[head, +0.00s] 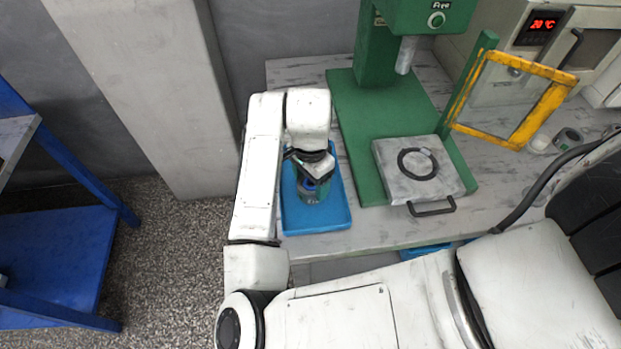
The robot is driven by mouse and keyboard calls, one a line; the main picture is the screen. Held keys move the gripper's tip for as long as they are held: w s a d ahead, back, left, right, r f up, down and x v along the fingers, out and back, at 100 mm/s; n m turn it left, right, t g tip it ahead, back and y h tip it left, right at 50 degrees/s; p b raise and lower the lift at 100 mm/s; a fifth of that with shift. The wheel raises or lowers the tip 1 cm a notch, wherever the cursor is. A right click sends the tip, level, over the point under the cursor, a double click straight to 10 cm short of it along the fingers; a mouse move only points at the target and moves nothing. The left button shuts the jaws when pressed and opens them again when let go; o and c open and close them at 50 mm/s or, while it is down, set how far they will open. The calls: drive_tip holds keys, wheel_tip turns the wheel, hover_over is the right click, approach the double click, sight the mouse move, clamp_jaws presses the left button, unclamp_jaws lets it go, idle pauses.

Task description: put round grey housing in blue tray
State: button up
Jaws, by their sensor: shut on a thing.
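The blue tray (335,218) lies on the table at the left of the green press. My gripper (314,180) points down over the tray and is shut on the round grey housing (309,194). The housing is upright within the tray's outline, and its upper part is partly hidden by the gripper. I cannot tell from this view whether its underside touches the tray floor. My arm hides the tray's far left part.
The green press (400,120) stands right of the tray, with a grey plate (440,178) bearing a black ring (418,164). A yellow-framed guard (548,108) is beside it. A small grey part (568,140) lies farther right. A blue shelf (60,255) stands at left.

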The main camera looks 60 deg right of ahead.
drive_tip(key=shift+f, duration=0.1)
drive_tip(key=o, duration=1.3)
wheel_tip(320, 180, up, 12)
drive_tip(key=shift+r+p, duration=0.2)
drive_tip(key=shift+p, duration=0.2)
